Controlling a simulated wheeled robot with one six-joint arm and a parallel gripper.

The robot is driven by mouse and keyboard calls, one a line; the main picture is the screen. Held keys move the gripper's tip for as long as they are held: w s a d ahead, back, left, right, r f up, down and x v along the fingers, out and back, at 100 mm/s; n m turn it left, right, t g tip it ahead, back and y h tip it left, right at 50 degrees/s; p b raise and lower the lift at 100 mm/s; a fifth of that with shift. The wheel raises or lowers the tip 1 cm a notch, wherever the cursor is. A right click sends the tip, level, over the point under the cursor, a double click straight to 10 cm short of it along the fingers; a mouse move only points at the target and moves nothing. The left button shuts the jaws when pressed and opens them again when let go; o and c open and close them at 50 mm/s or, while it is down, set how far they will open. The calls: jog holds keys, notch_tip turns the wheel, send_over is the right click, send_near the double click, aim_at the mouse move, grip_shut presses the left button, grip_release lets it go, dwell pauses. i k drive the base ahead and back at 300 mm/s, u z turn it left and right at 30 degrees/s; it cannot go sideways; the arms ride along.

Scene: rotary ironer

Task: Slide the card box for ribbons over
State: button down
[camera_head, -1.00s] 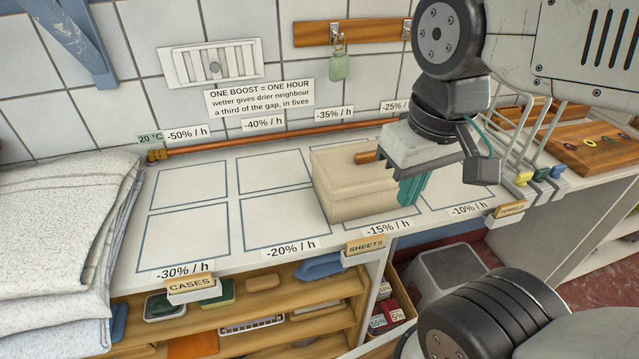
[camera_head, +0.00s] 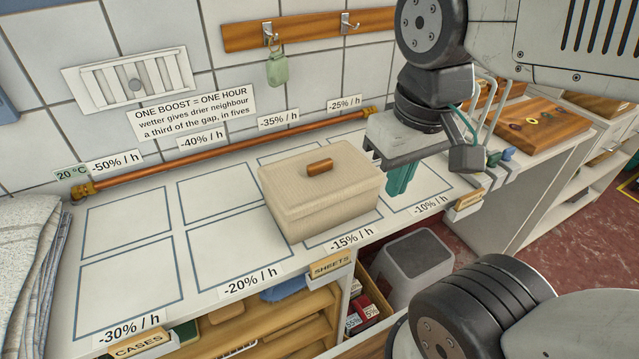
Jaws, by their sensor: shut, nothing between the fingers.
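The card box (camera_head: 318,200) is a beige, lidded box with a brown wooden handle (camera_head: 319,167) on top. It stands upright on the white counter, over the outlined cells of the -15% / h column. My gripper (camera_head: 400,180) has teal fingers that are shut and empty, pointing down. They are just right of the box's right end, close to its side. I cannot tell whether they touch it. The box's far side is hidden.
Outlined cells (camera_head: 130,265) to the left of the box are clear. A copper pipe (camera_head: 230,152) runs along the tiled back wall. Folded cloths (camera_head: 25,250) lie at the far left. A wooden board (camera_head: 535,125) and metal hooks stand to the right. A grey stool (camera_head: 415,268) is below the counter.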

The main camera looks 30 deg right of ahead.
aim_at(302, 230)
jog(key=u, duration=1.3)
jog(key=k, duration=1.3)
jog(key=z, duration=1.85)
